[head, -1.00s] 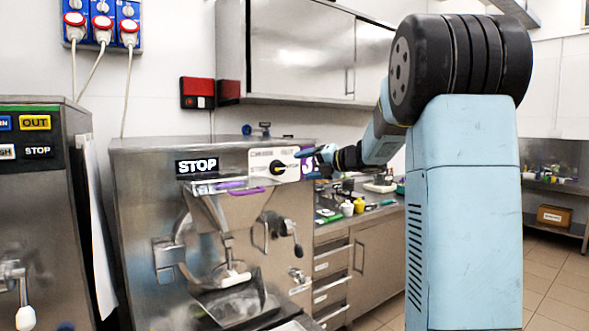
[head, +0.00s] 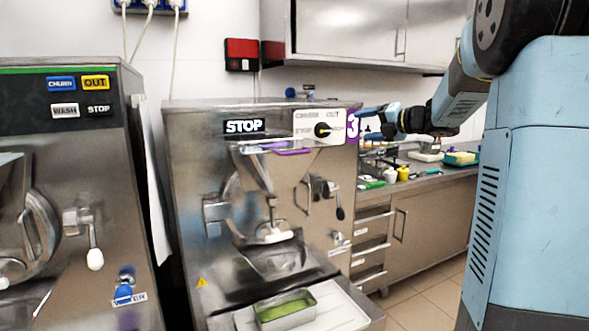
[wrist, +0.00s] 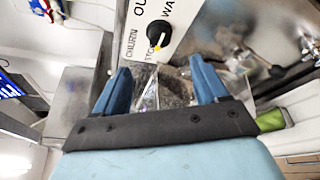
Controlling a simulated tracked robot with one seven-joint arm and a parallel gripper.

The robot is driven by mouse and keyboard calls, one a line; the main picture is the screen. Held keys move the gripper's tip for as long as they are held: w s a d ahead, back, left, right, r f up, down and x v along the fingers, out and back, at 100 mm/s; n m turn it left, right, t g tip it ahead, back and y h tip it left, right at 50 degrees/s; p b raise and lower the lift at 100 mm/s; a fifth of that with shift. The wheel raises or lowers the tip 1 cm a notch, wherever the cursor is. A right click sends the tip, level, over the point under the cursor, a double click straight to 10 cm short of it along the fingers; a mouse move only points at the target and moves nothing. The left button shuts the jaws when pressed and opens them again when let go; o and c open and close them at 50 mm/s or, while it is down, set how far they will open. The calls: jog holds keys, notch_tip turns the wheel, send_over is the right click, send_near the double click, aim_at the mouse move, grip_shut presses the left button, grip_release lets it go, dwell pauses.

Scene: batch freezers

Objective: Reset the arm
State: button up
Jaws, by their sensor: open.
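My gripper (head: 368,123) is open and empty, with its blue fingers at the right edge of the middle freezer (head: 190,150). It is to the right of the white control plate and apart from its black dial (head: 322,130). In the wrist view my gripper (wrist: 162,88) shows two blue fingers spread apart with nothing between them. The black dial (wrist: 158,35) with a yellow mark sits beyond the fingertips, on a plate lettered CHURN, OUT and WASH. My arm reaches in from the right of the head view.
Another freezer (head: 70,150) stands at the left. A green-filled pan (head: 288,308) sits on a white tray below the middle freezer's outlet. A counter (head: 435,183) with small bottles runs behind my gripper, under wall cabinets (head: 350,35). Floor shows at the lower right.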

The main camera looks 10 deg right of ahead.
jog(key=s+d+r+m+t+h, duration=0.1)
jog(key=s+r+m+t+h, duration=0.25)
jog(key=s+m+h, duration=1.05)
jog(key=s+a+f+m+g+y, duration=0.2)
jog(key=s+a+f+m+g, duration=0.3)
jog(key=s+f+m, duration=0.3)
jog(key=s+a+f+m+g+y, duration=0.2)
jog(key=s+a+f+m+g, duration=0.3)
jog(key=s, duration=1.1)
notch_tip(320, 180, down, 5)
jog(key=m, duration=0.3)
jog(key=shift+a+m+g+y, duration=0.15)
jog(key=shift+m+g+y, duration=0.2)
jog(key=shift+m+y, duration=0.05)
jog(key=shift+f, duration=0.1)
